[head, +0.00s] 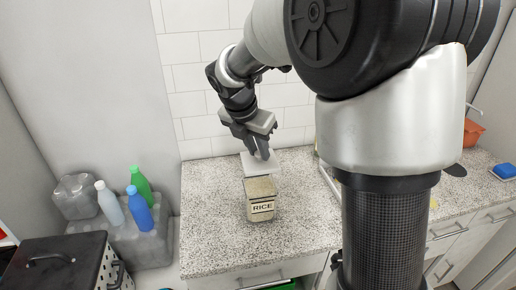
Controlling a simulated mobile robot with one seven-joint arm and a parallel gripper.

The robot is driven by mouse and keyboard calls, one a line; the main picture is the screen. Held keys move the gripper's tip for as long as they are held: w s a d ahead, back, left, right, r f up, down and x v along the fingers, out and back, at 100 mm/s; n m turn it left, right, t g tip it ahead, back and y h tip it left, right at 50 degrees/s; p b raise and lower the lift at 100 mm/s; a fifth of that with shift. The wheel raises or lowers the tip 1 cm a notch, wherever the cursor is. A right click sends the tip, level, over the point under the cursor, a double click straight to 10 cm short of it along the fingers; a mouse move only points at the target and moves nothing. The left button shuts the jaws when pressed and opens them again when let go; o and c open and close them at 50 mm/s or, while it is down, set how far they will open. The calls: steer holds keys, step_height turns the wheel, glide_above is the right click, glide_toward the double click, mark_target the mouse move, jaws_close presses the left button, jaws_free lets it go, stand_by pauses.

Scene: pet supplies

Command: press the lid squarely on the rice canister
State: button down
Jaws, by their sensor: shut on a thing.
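The rice canister (261,202) stands upright on the speckled counter, with a label reading RICE on its front. Its top looks open, with pale contents showing. My gripper (261,151) is shut on the pale, square lid (258,166). In the head view the lid appears just above and behind the canister's rim, and it looks roughly level. I cannot tell the exact gap between lid and canister. The fingertips partly cover the lid's upper side.
The speckled counter (212,228) is clear to the left of the canister. My arm hides much of the right side. Green, blue and white bottles (140,203) stand at the left, below the counter. An orange pot (473,133) and a blue sponge (504,171) are at the far right.

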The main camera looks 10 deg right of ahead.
mark_target(256, 163)
steer(key=shift+r, duration=0.1)
steer(key=shift+f+b, duration=1.5)
steer(key=shift+f, duration=1.8)
steer(key=shift+p, duration=0.3)
steer(key=shift+f+p, duration=0.15)
steer(key=shift+p, duration=0.3)
steer(key=c, duration=1)
jaws_free()
